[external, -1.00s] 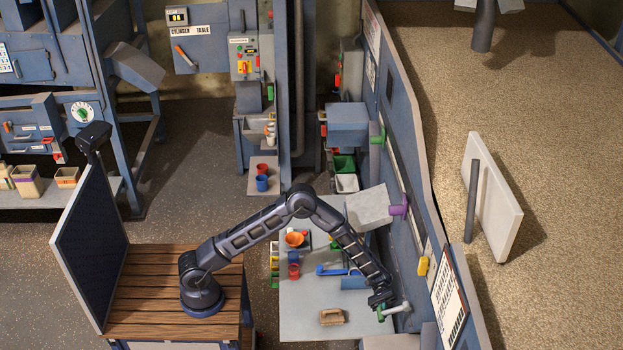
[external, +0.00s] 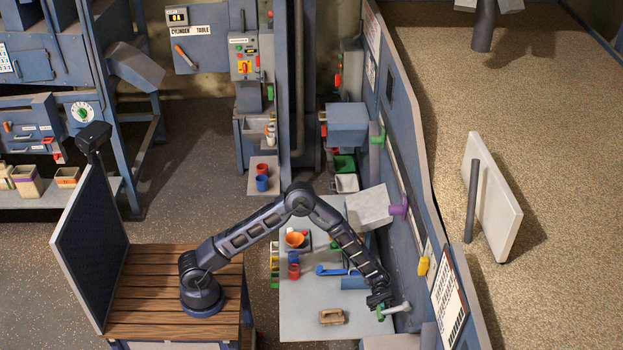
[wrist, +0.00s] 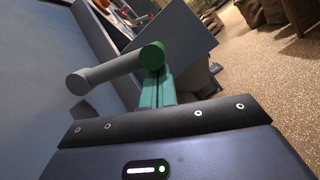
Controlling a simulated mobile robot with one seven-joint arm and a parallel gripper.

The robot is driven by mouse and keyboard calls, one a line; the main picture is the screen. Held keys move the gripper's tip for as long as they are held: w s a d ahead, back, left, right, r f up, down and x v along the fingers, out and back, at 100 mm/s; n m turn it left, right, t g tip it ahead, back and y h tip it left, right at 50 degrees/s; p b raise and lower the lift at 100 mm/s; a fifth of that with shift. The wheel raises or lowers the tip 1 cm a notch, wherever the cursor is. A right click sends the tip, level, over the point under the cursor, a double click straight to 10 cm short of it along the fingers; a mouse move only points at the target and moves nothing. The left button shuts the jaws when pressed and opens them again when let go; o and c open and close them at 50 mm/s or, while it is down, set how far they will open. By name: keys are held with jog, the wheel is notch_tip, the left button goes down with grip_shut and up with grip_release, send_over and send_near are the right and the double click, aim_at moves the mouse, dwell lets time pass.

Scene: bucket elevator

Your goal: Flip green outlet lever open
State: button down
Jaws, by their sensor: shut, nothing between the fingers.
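The outlet lever is a grey bar with a green end cap (wrist: 152,55), sticking out from the blue machine wall in the wrist view. In the external view its grey bar (external: 397,308) shows at the lower right, with a green part by my gripper. My gripper (wrist: 157,88) is shut, its teal fingers together and empty. The fingertips are right by the green cap, partly behind it in the picture. I cannot tell whether they touch it.
A grey table (external: 310,325) lies below my arm, with a brush (external: 331,317), a blue scoop (external: 335,271), an orange bowl (external: 294,239) and a red cup (external: 293,271). The blue wall (external: 405,240) runs along the right, with purple (external: 399,206) and yellow (external: 423,266) handles.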

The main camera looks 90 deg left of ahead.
aim_at(377, 308)
jog(key=shift+s+r+n+t+h, duration=0.15)
jog(key=shift+s+r+n+t, duration=0.15)
jog(key=shift+r+n, duration=0.45)
jog(key=shift+s+r+n+t+h, duration=0.2)
jog(key=shift+s+r+n, duration=0.25)
jog(key=shift+n, duration=0.6)
jog(key=r+n+t, duration=0.1)
jog(key=n, duration=0.1)
jog(key=r+n, duration=0.2)
jog(key=shift+s+r+n+t, duration=0.2)
jog(key=shift+s+n+t, duration=0.2)
notch_tip(377, 308, up, 3)
jog(key=n+t, duration=0.1)
jog(key=n, duration=0.3)
jog(key=shift+w+r, duration=0.1)
jog(key=shift+w, duration=0.05)
jog(key=shift+w+r, duration=0.2)
jog(key=shift+r, duration=0.5)
jog(key=v, duration=1)
jog(key=shift+s, duration=0.2)
